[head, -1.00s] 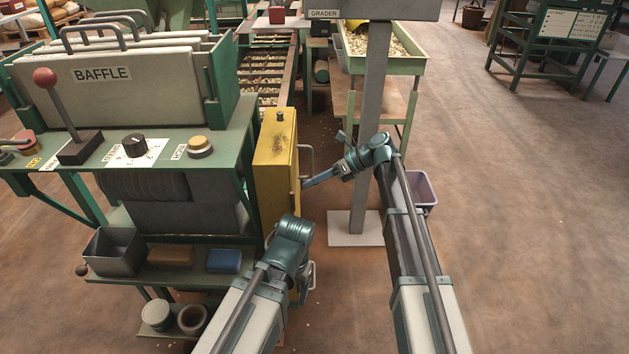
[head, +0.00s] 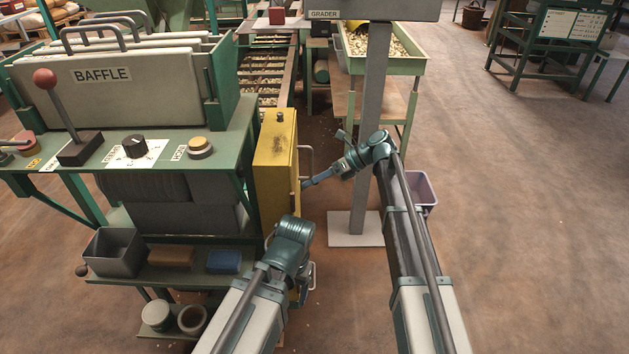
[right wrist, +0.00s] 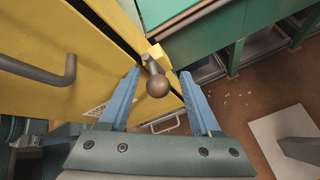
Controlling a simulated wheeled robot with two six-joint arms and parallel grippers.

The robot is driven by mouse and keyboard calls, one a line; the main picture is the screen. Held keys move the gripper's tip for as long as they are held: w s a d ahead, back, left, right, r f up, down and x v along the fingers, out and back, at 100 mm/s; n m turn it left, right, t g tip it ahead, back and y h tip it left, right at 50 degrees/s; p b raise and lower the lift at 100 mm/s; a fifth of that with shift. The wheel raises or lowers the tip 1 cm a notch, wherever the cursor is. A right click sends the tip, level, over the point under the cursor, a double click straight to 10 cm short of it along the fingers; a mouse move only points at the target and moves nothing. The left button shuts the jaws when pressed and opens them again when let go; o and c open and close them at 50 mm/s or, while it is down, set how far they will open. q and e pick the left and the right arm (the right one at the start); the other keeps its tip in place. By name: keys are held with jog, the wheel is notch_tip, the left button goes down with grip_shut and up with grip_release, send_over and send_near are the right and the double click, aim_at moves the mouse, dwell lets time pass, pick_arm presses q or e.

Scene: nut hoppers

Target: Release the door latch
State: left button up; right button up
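The yellow cabinet (head: 272,165) with its door stands at the right end of the green machine. In the right wrist view the door latch (right wrist: 157,86) is a short stem with a brown ball knob at the edge of the yellow door (right wrist: 45,100). My right gripper (right wrist: 159,76) is open, with one blue finger on each side of the knob and visible gaps between. In the head view my right gripper (head: 306,184) reaches the cabinet's right side, and the latch is hidden. My left gripper (head: 304,284) is low beside the cabinet, mostly hidden behind its own wrist.
A dark bar handle (right wrist: 62,72) is on the yellow door. The grey grader post (head: 368,130) stands on a pale base plate (head: 354,230) just right of my right gripper. A purple bin (head: 424,190) is behind my right arm.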

jog(key=shift+r, duration=0.1)
jog(key=p+v, duration=0.7)
jog(key=v, duration=0.6)
jog(key=shift+d+p, duration=0.3)
jog(key=shift+d, duration=0.05)
